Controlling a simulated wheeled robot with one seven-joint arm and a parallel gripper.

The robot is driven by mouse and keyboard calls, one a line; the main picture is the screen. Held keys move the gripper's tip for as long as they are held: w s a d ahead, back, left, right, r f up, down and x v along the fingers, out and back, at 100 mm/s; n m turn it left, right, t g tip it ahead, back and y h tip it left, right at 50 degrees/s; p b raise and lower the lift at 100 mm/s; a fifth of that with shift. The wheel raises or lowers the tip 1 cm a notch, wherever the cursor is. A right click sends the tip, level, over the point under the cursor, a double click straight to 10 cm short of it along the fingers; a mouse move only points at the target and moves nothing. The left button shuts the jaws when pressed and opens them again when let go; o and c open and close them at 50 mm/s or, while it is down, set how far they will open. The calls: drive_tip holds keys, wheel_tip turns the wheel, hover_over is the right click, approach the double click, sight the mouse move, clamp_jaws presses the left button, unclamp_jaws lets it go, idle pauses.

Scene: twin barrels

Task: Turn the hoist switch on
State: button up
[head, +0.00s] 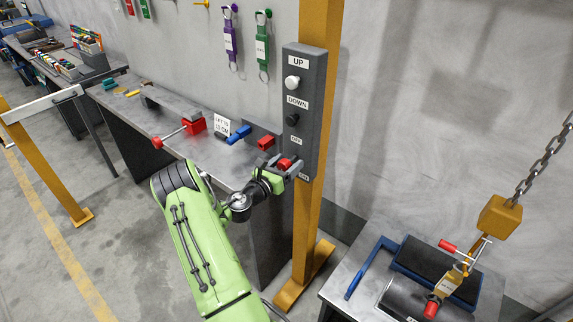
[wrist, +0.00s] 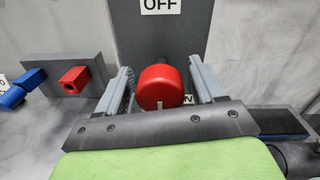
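The hoist control box (head: 308,125) is a tall dark grey panel on a yellow post, with UP, DOWN, OFF and ON labels. The hoist switch (head: 285,163) has a red knob between the OFF and ON labels. In the wrist view the red knob (wrist: 162,88) stands below OFF and partly covers the ON label; its exact setting is unclear. My gripper (head: 283,166) is at the switch. In the wrist view its fingers (wrist: 162,80) are apart, one on each side of the knob, with narrow gaps showing.
A white button (head: 292,83) and a black button (head: 292,119) sit above the switch. A workbench (head: 178,115) with a red-handled tool and blocks stands left. The yellow post (head: 309,215) is below the box. A hoist hook block (head: 499,214) hangs at right over a table.

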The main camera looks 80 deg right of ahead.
drive_tip(key=c, duration=0.9)
drive_tip(key=shift+m, duration=0.4)
drive_tip(key=m+b, duration=0.2)
drive_tip(key=m, duration=0.1)
drive_tip(key=shift+m, duration=0.3)
drive_tip(key=m+b, duration=0.3)
drive_tip(key=m, duration=0.1)
drive_tip(key=shift+f+m, duration=0.15)
drive_tip(key=shift+m, duration=0.15)
drive_tip(key=m+b, duration=0.3)
drive_tip(key=m, duration=0.1)
drive_tip(key=shift+m+b, duration=0.3)
drive_tip(key=shift+b, duration=0.1)
drive_tip(key=shift+m+b, duration=1.85)
drive_tip(key=shift+m, duration=0.55)
